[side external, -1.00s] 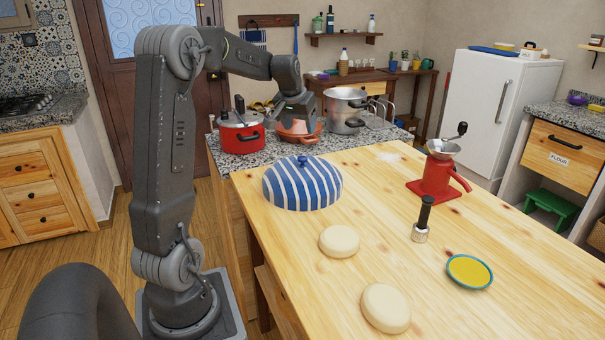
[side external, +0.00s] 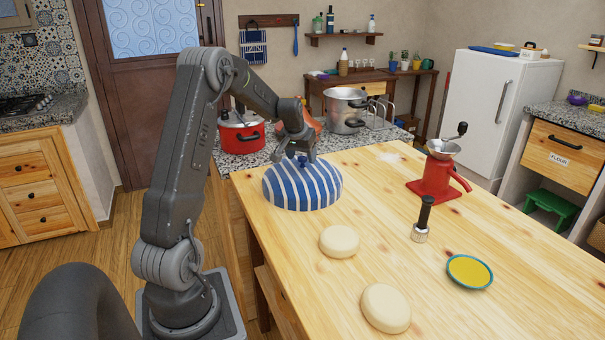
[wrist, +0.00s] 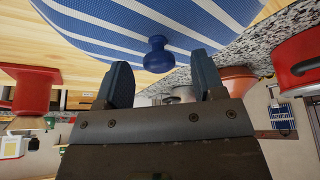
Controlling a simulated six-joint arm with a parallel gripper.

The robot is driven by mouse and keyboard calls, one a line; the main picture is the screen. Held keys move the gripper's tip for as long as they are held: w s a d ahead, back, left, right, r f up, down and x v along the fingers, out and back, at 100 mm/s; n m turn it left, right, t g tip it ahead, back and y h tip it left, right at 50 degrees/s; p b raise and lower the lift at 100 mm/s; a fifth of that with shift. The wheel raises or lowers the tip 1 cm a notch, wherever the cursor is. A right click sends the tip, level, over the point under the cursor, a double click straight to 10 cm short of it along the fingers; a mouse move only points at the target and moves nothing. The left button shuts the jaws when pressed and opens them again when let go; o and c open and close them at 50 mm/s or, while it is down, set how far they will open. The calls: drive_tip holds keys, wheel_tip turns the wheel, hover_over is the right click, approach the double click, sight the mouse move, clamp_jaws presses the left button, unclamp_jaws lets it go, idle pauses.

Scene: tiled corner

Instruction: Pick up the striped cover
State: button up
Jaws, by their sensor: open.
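The striped cover (side external: 302,189) is a blue and white dome with a blue knob (side external: 303,160) on top. It sits on the wooden table near its far left corner. My gripper (side external: 300,154) is at the top of the cover, close to the knob. In the wrist view my gripper (wrist: 163,82) is open, with its two fingers spread apart. The knob (wrist: 158,55) shows just beyond the fingertips, roughly midway between them. The cover (wrist: 150,22) fills the top of that view.
A red pot (side external: 240,133) and a metal pot (side external: 346,108) stand on the granite counter behind. A red grinder (side external: 436,175), a dark-handled tool (side external: 423,220), a yellow dish (side external: 469,271) and two pale rounds (side external: 339,241) are on the table. The table's right front is clear.

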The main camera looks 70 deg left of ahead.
drive_tip(key=shift+x, duration=0.85)
drive_tip(key=shift+c, duration=0.2)
clamp_jaws()
